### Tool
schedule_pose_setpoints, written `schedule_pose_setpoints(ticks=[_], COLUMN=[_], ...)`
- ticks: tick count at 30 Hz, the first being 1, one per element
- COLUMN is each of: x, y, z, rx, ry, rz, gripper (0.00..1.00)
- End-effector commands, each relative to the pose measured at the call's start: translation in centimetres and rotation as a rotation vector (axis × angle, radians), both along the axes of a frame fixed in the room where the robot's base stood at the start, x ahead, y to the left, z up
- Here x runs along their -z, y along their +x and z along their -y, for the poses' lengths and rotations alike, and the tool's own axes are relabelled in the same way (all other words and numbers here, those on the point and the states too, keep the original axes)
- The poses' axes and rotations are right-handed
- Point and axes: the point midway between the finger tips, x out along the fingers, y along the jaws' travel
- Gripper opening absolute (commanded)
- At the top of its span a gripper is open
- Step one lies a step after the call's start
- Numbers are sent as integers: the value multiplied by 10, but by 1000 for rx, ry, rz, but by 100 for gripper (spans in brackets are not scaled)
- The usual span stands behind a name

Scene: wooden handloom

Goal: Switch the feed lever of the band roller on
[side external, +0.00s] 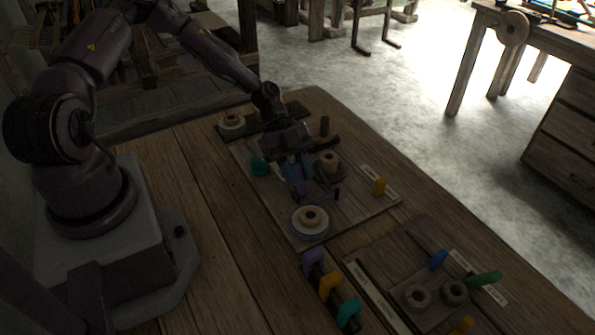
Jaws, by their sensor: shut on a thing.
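My gripper (300,188) points down over the middle of a wooden board (350,212) on the table. Its fingers are shut on a small blue-purple piece (293,174), mostly hidden by the fingers and the dim light. I cannot tell for sure that this piece is the feed lever, nor which way it is set. A roller with a pale wooden hub (329,159) stands just right of the fingers. A teal piece (260,165) is left of my gripper.
Purple (313,262), yellow (329,287) and teal (348,313) pieces line the front.

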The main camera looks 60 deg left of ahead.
Motion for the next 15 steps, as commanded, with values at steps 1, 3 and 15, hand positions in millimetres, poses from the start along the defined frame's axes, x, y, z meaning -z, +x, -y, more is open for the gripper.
schedule_pose_setpoints(ticks=[1,3,15], x=[0,0,0], y=[0,0,0], z=[0,0,0], rx=[-1,-1,-1], ry=[0,1,1], rz=[2,2,1], gripper=[0,0,51])
